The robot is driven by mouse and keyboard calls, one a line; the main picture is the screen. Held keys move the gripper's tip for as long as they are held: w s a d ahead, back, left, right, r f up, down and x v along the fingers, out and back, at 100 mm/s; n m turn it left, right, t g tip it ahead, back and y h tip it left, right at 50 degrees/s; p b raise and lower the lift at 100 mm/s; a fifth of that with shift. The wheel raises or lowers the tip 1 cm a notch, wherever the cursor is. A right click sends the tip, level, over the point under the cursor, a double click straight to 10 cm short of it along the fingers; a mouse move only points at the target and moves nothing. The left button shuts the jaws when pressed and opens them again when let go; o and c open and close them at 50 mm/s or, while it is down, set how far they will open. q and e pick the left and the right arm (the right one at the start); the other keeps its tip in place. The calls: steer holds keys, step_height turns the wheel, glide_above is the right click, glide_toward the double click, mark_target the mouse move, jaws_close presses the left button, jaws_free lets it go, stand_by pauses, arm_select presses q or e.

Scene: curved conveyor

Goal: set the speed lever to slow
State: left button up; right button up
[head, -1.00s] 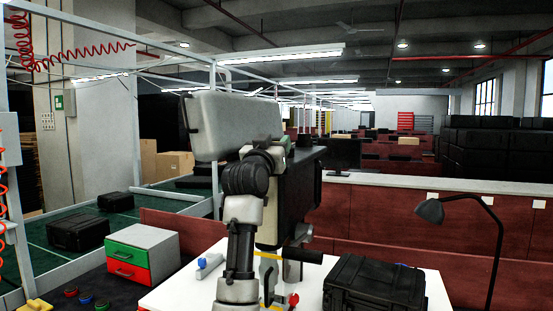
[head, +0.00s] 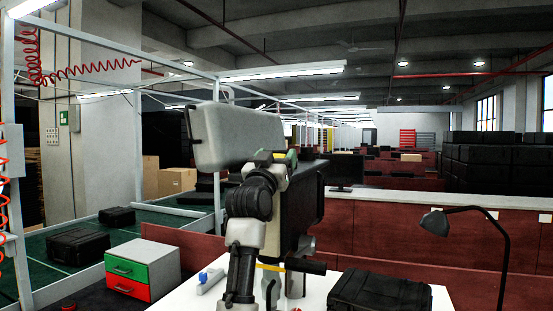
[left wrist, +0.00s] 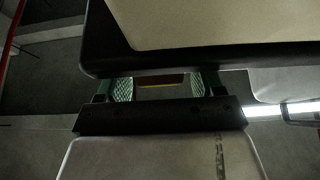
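I cannot pick out the speed lever in either view. My left gripper (head: 284,157) is raised high above the white table in the head view, partly hidden by my own arm. In the left wrist view the green-lined fingers of my left gripper (left wrist: 160,88) stand apart, with nothing seen gripped between them. My right gripper is not in view.
The white table (head: 410,304) bears a black case (head: 380,292) and a small blue-knobbed device (head: 207,279). A cabinet with green and red drawers (head: 140,268) stands left. Black cases (head: 78,245) lie on the green conveyor (head: 130,231). A desk lamp (head: 440,222) is right.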

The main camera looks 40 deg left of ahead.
arm_select(q)
steer(key=shift+r, duration=0.1)
steer(key=shift+s+d+f+b, duration=0.1)
steer(key=shift+s+f+b, duration=0.2)
steer(key=shift+s+f, duration=0.15)
steer(key=b+v, duration=0.3)
steer(key=v, duration=0.6)
steer(key=shift+s+d+b, duration=0.1)
steer(key=shift+s+b, duration=0.3)
